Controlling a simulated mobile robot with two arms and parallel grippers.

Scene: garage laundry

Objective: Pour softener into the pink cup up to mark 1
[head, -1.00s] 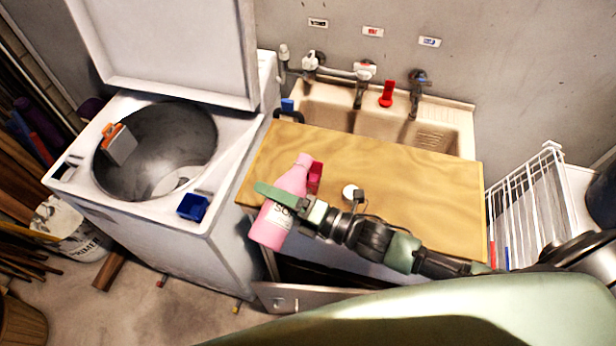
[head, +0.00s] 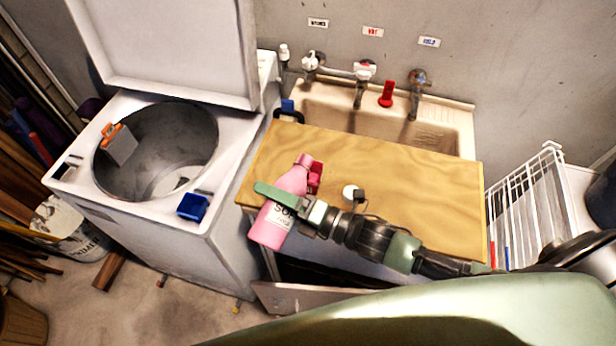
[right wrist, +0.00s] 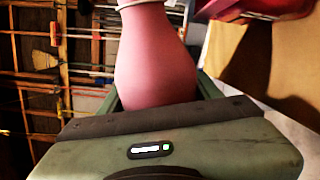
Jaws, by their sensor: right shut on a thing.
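The pink softener bottle (head: 270,224), with a white label starting "SO", is shut in my right gripper (head: 285,203) at the left front edge of the wooden board. Its neck leans up and right in the head view, close to the pink cup. The bottle also fills the middle of the right wrist view (right wrist: 155,62). The pink cup (head: 315,177) stands on the board just right of the bottle's neck and is partly hidden by it. Its marks and contents cannot be made out. A small white cap (head: 349,191) lies on the board. My left gripper is not in view.
The wooden board (head: 410,175) covers the front of the sink (head: 448,135); its right part is clear. Left stands an open top-loading washer (head: 225,150) with a blue drawer (head: 193,207). A white rack (head: 525,205) stands on the right.

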